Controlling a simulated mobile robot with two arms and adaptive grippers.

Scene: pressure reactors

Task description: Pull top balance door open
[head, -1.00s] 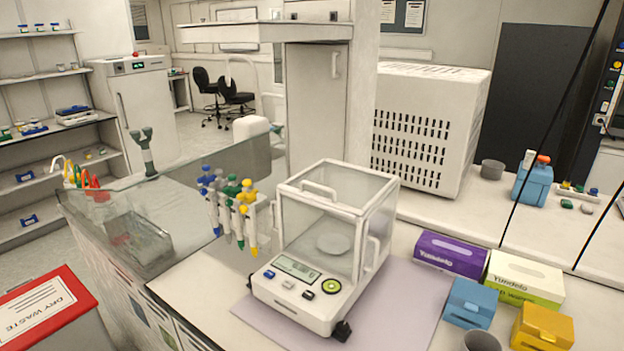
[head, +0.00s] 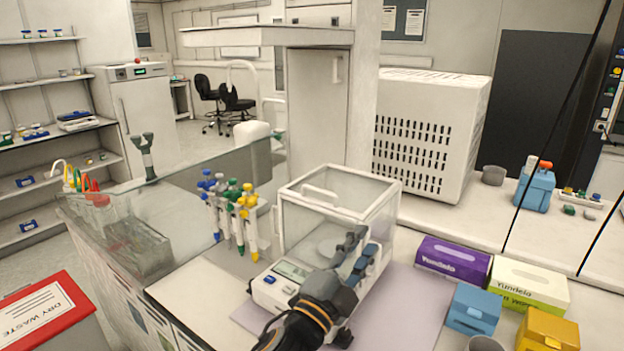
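The balance (head: 262,290) is a white instrument with a glass draft shield, standing on a lilac mat. Its top door (head: 345,187) is a glass panel that lies shut across the shield, with a white bar handle (head: 320,196) near its left edge. My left gripper (head: 358,254) has come up from the bottom of the head view and is in front of the right part of the balance, below the top door. Its fingers look apart, with nothing between them. It hides the right side handle and part of the front panel. My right gripper is out of view.
A rack of coloured pipettes (head: 232,210) stands close to the left of the balance. Purple (head: 452,258) and green-white (head: 526,284) boxes, a blue box (head: 473,309) and a yellow box (head: 546,330) stand to the right. A large vented white cabinet (head: 432,130) is behind.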

